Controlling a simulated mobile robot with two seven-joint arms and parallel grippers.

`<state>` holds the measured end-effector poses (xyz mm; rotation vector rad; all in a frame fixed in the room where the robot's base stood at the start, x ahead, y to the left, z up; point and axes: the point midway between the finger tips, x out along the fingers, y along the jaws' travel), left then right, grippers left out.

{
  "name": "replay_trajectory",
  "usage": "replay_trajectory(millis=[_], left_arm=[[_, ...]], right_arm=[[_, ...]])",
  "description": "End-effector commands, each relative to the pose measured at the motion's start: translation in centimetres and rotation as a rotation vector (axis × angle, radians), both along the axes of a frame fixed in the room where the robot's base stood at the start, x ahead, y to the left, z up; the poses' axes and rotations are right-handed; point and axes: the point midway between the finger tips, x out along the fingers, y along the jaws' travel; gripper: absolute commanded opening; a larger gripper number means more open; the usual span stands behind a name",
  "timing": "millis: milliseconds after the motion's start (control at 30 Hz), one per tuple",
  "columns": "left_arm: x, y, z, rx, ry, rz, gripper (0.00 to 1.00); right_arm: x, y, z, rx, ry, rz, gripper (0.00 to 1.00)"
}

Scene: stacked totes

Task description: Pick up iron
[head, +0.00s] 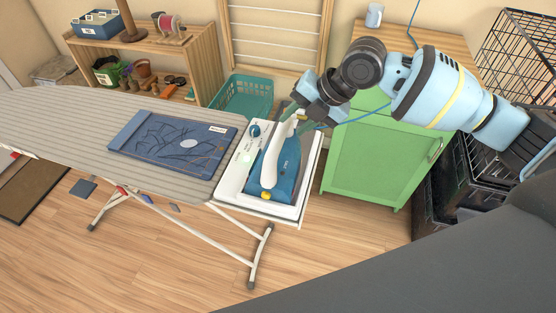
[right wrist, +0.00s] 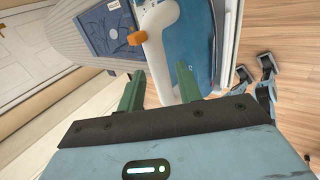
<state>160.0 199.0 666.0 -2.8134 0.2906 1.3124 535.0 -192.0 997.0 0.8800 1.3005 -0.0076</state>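The iron (head: 288,172) has a blue body, a white handle and a yellow-orange knob. It lies on the white rest (head: 233,180) at the right end of the ironing board. My right gripper (head: 295,115) is at the far end of the iron's handle. In the right wrist view, its two green fingers (right wrist: 160,82) are apart, with the white handle (right wrist: 157,45) of the iron running down between them. I cannot tell whether either finger touches the handle. My left gripper is not in the head view.
A blue flat panel (head: 175,147) lies on the grey striped ironing board (head: 60,125). A green cabinet (head: 375,155) stands right of the iron, and a teal basket (head: 243,97) behind it. Wire crates (head: 515,50) stand at the far right. A thin blue cord passes near my right gripper.

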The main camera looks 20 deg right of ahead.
Motion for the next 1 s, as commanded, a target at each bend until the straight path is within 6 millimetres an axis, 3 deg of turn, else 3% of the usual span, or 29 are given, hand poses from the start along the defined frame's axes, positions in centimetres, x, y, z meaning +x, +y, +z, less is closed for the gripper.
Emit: replay_trajectory(millis=[167,433,733,1000], left_arm=[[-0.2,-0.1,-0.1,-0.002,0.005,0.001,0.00],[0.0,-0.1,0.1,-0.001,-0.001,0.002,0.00],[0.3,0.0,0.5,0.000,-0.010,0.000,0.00],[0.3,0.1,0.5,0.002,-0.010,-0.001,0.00]], right_arm=[[0.5,0.9,-1.6,0.000,0.002,0.000,0.35],[0.8,1.6,-2.4,0.000,0.001,0.001,0.35],[1.9,3.7,-5.5,0.000,0.002,0.000,0.35],[2.0,3.9,-5.9,-0.001,0.001,-0.001,0.35]])
